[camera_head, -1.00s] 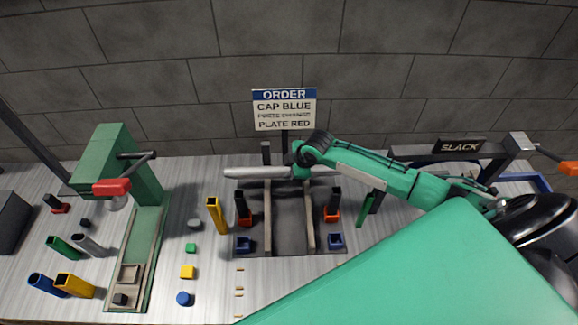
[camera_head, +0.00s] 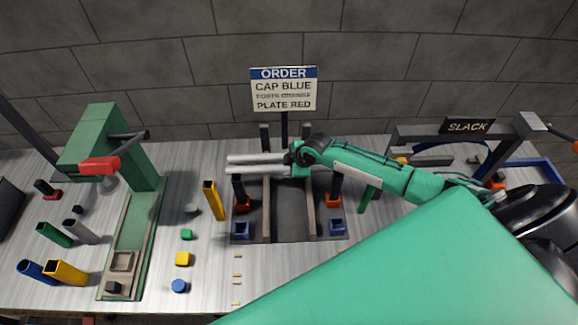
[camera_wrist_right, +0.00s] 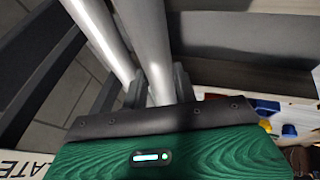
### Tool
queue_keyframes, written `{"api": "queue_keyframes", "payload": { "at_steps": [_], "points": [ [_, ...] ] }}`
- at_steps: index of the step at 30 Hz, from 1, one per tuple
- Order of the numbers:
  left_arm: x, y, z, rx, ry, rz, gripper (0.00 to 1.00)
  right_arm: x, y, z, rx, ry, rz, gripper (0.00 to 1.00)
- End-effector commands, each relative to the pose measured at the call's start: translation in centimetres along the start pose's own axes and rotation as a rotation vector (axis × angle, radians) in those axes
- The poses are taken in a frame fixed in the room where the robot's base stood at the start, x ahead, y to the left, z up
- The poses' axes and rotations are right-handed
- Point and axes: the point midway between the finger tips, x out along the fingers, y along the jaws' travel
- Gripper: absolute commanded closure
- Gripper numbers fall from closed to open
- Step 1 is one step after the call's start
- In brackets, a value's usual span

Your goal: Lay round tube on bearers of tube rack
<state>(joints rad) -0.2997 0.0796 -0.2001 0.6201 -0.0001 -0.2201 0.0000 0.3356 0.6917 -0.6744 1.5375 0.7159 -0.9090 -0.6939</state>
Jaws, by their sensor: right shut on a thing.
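Two grey round tubes show left of my right gripper (camera_head: 297,160) in the head view: a rear tube (camera_head: 252,158) and a front tube (camera_head: 252,171), side by side and nearly level. The tube rack (camera_head: 288,235) is a dark plate with two pale bearers (camera_head: 267,212) and dark posts; the tubes cross its rear part. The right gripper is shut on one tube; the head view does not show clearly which. In the right wrist view the nearer tube (camera_wrist_right: 145,40) runs between the fingers, beside the other tube (camera_wrist_right: 98,30). Contact with the bearers is hidden. My left gripper is out of view.
An order sign (camera_head: 284,92) stands behind the rack. A green press (camera_head: 110,150) stands at left, with loose blocks and coloured square tubes around it. A yellow square tube (camera_head: 213,200) stands just left of the rack. A SLACK frame (camera_head: 468,126) is at right.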

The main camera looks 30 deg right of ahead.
Motion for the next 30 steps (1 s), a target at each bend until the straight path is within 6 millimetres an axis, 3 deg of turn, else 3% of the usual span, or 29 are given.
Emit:
{"api": "queue_keyframes", "payload": {
  "at_steps": [4, 5, 8, 9, 20, 26, 30],
  "points": [
    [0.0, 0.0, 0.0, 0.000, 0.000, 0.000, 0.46, 0.0, 0.0, 0.0, 0.000, 0.001, 0.001, 0.98],
    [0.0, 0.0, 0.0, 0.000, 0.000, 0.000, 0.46, 0.0, 0.0, 0.0, 0.000, 0.001, 0.001, 0.68],
    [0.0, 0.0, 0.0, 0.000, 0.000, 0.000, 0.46, 0.0, 0.0, 0.0, 0.000, 0.001, 0.001, 0.49],
    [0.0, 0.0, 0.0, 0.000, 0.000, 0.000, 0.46, 0.0, 0.0, 0.0, 0.000, 0.001, 0.000, 0.47],
    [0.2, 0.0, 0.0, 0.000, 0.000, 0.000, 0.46, -0.4, 0.0, 0.0, 0.000, 0.000, 0.000, 0.47],
    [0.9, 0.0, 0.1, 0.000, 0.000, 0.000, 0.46, -2.7, 0.0, 0.1, -0.002, 0.000, 0.002, 0.47],
    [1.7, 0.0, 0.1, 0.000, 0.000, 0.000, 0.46, -5.3, 0.0, 0.1, -0.003, 0.001, 0.003, 0.47]
  ]
}}
